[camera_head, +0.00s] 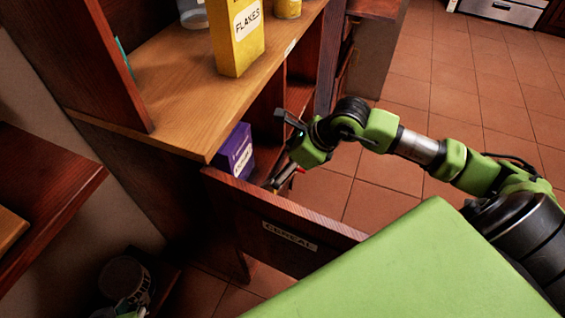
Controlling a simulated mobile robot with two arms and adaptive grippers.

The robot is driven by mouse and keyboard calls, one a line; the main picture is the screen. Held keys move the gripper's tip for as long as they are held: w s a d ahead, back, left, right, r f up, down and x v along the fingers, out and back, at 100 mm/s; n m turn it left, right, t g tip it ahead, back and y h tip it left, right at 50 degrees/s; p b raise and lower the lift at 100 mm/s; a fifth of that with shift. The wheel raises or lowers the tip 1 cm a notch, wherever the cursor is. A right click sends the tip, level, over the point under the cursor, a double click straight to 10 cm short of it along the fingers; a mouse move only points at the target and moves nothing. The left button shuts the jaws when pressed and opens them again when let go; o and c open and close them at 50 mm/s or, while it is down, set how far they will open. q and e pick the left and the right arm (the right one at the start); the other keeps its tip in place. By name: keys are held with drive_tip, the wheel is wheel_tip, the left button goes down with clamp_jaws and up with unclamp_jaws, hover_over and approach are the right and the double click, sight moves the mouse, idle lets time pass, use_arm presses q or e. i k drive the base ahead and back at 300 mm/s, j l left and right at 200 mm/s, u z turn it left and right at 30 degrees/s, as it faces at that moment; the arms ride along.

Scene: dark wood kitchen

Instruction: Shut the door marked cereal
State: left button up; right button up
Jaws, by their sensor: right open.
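The dark wood door marked CEREAL (330,237) stands open in the head view, swung out from the cabinet, its label facing me. My right gripper (283,178) is open at the door's top edge, on the far side from the label. Part of it is hidden, and I cannot tell whether it touches the door. A purple box (234,151) stands inside the cabinet compartment, partly hidden behind the door. My left gripper is not clearly seen.
A yellow FLAKES box (236,38) and a yellow container (287,8) stand on the light wood counter (175,95) above. A dark wood shelf (45,190) is at the left. Tiled floor (440,90) is open at the right.

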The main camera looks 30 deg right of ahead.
sight(295, 240)
drive_tip(key=z, duration=0.95)
drive_tip(key=k+l, duration=0.1)
